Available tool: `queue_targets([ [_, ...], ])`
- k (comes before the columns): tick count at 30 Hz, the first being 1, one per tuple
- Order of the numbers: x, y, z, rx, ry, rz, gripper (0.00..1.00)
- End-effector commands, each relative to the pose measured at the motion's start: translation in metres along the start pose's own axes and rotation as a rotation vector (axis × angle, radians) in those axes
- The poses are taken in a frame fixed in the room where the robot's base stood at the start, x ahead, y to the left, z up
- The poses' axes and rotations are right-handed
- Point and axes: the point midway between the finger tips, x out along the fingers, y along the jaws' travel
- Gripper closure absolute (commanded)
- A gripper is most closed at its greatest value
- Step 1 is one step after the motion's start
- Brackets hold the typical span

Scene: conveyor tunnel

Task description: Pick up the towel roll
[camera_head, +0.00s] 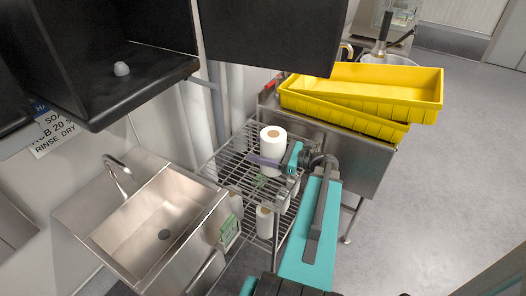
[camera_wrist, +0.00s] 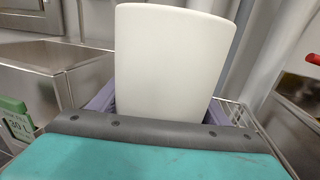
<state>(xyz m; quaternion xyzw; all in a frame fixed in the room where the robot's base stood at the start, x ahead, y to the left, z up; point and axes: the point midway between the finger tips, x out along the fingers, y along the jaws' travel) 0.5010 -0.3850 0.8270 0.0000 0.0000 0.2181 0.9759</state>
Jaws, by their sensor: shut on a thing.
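In the wrist view the towel roll (camera_wrist: 172,62) fills the middle, between the purple fingers. My gripper (camera_head: 266,161) is shut on the towel roll, with a finger along its side. In the wrist view my gripper (camera_wrist: 160,105) has a finger on each side of the roll, partly hidden behind the grey palm edge. Whether the roll's bottom touches the shelf is hidden.
The wire rack (camera_head: 228,160) holds more white rolls (camera_head: 264,222) on a lower shelf. A steel sink (camera_head: 155,225) stands to the left. Yellow trays (camera_head: 375,85) sit on a steel unit at the back right. A black cabinet (camera_head: 120,60) overhangs the left. Floor at right is clear.

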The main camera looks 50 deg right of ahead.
Motion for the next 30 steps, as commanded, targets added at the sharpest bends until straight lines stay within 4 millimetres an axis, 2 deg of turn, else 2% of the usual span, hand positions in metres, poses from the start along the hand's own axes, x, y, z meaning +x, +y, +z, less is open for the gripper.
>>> queue_targets([
  [14, 0.0, 0.001, 0.034, -0.002, -0.001, 0.0, 0.57],
  [20, -0.027, -0.018, 0.035, -0.001, -0.001, -0.003, 0.57],
  [30, -0.089, -0.056, 0.04, -0.001, 0.0, -0.003, 0.57],
])
